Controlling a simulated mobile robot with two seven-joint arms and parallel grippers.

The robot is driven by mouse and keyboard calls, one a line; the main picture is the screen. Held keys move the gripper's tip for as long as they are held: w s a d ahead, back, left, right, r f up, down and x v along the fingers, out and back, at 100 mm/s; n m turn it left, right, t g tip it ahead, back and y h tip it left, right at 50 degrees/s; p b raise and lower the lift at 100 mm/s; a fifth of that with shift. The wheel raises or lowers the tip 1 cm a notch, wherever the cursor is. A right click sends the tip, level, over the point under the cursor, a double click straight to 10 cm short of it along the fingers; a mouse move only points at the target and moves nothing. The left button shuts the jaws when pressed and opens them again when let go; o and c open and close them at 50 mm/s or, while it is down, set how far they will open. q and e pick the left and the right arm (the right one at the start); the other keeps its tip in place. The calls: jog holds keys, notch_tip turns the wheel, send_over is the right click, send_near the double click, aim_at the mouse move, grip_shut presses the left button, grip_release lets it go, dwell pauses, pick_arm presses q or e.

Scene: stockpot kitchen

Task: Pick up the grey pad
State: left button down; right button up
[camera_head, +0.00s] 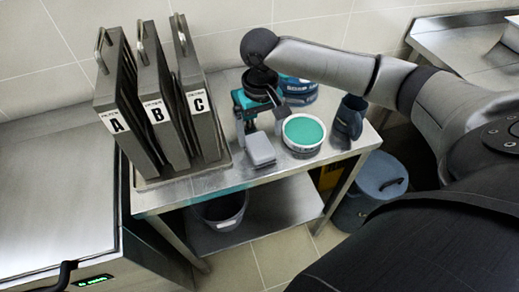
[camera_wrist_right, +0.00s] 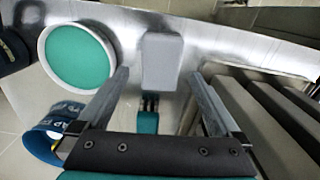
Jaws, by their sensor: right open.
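The grey pad (camera_head: 260,150) is a small light-grey block lying flat near the front edge of the metal table, left of a round white tub. In the right wrist view the pad (camera_wrist_right: 162,62) lies ahead of and between the two finger lines. My right gripper (camera_head: 260,112) is above the table just behind the pad, pointing down. In the wrist view my right gripper (camera_wrist_right: 159,80) is open, with nothing between its fingers. Part of the gripper overlaps teal and dark parts in the head view. My left gripper is in neither view.
The white tub with teal contents (camera_head: 303,132) stands close right of the pad. A dark blue cup (camera_head: 349,117) is farther right, and a blue container (camera_head: 299,90) stands behind. Upright panels A, B and C (camera_head: 155,112) rise at left. The table edge (camera_head: 240,183) is near.

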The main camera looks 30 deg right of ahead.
aim_at(260, 144)
notch_tip(260, 144, down, 5)
jog(key=shift+a+f+b, duration=0.1)
jog(key=shift+b, duration=0.65)
jog(key=c, duration=1.3)
notch_tip(260, 144, up, 20)
jog(key=p, duration=0.5)
